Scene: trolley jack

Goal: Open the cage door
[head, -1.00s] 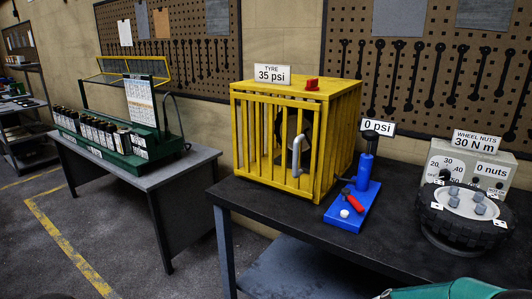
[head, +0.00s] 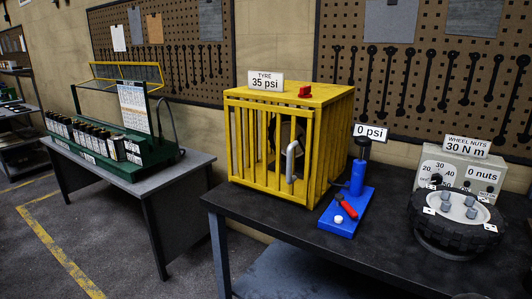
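A grey bent handle (head: 290,162) sits on the right part of the door. A dark round thing, perhaps a tyre, is partly hidden behind the bars. A small red part (head: 305,92) sits on the cage top. Neither of my grippers is in view.
A blue pump (head: 350,205) with a red lever stands right of the cage, by a "0 psi" sign (head: 370,132). A wheel (head: 455,225) and a wheel-nut box (head: 468,165) are farther right. A grey table (head: 180,178) with a green rack stands left, across a floor gap.

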